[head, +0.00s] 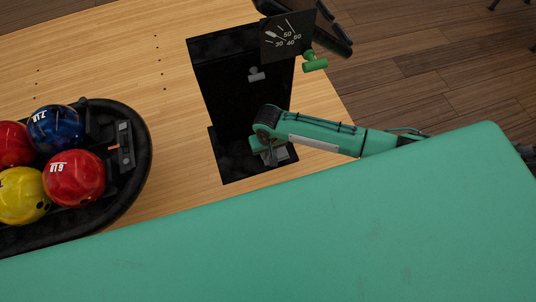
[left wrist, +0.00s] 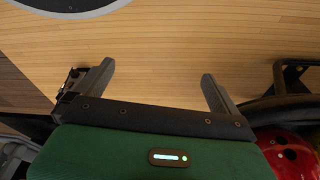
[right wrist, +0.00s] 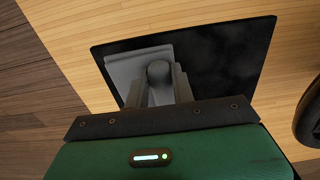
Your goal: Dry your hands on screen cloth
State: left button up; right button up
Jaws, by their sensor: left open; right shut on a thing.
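A light grey square piece with a round grey knob (right wrist: 158,71) lies at the black stand's base in the right wrist view. I cannot tell for sure whether it is the screen cloth. My right gripper (right wrist: 160,80) is shut on the knob, one finger on each side. In the head view my right gripper (head: 269,153) is low at the stand's foot, partly hiding the grey piece. A black upright stand (head: 225,75) rises behind it, with a second grey knob (head: 256,74) on its face. My left gripper (left wrist: 157,72) is open and empty above wooden floor, outside the head view.
A black ball return (head: 132,195) holds several bowling balls (head: 75,178) at the left. A dark dial panel (head: 283,48) with a green knob (head: 314,63) is at the stand's top right. Bare light wood floor (head: 170,110) lies between the stand and the ball return.

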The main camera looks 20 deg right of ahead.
notch_tip(320, 180, down, 2)
jog(key=shift+w+f, duration=0.1)
jog(key=shift+f+p, duration=0.25)
jog(key=shift+p, duration=0.05)
jog(key=shift+w+f, duration=0.1)
jog(key=shift+f, duration=0.25)
pick_arm(q)
jog(key=shift+s+a+f, duration=0.1)
jog(key=shift+f, duration=0.85)
pick_arm(e)
jog(key=shift+f, duration=0.1)
jog(key=o, duration=1)
jog(key=shift+f, duration=0.1)
